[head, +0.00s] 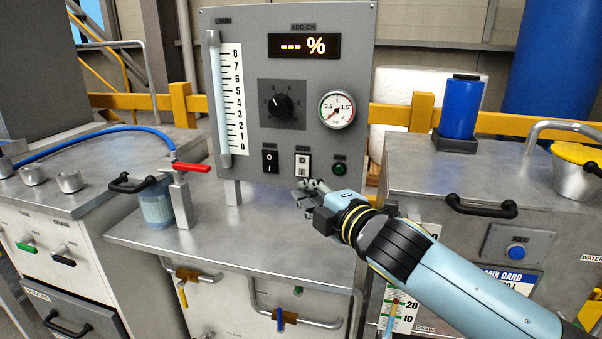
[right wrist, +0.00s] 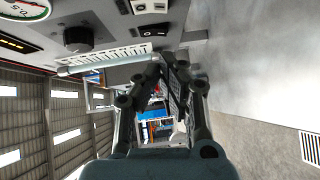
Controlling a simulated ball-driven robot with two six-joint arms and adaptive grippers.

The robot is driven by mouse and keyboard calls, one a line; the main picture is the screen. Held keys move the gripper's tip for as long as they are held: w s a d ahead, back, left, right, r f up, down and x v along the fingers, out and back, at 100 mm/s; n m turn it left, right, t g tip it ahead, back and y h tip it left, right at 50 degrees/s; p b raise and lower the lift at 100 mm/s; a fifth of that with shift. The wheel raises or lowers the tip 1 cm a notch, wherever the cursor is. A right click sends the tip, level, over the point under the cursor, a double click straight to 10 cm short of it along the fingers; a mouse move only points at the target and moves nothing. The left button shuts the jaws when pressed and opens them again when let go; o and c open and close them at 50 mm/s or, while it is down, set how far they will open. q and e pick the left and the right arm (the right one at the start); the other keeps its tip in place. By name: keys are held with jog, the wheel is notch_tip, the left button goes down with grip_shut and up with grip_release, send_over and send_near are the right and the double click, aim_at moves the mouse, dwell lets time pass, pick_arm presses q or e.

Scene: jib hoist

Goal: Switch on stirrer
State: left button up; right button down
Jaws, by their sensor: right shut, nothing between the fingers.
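The grey control panel (head: 230,60) carries a black rocker switch (head: 270,161) marked I and O, and a white rocker switch (head: 303,166) to its right. The labels above them are too small to read. Both switches also show at the top of the right wrist view, the black one (right wrist: 154,33) below the white one (right wrist: 150,6). My right gripper (head: 310,186) is shut and empty, just below the white switch in the head view. Whether it touches the panel I cannot tell. My left gripper is not in view.
A round green lamp (head: 340,168) sits right of the switches, looking dark. A dial knob (head: 283,105), a gauge (head: 337,109) and a lit display (head: 304,46) are above. A red-handled valve (head: 190,168) stands left on the steel cabinet top (head: 260,225).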

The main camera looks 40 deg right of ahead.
aim_at(302, 166)
jog(key=w+d, duration=0.3)
jog(key=w, duration=0.4)
jog(key=shift+d+f, duration=0.2)
jog(key=shift+f, duration=0.25)
jog(key=b, duration=0.1)
jog(key=f+b, duration=0.1)
jog(key=b, duration=0.1)
jog(key=shift+w+d, duration=0.2)
jog(key=shift+r+p, duration=0.4)
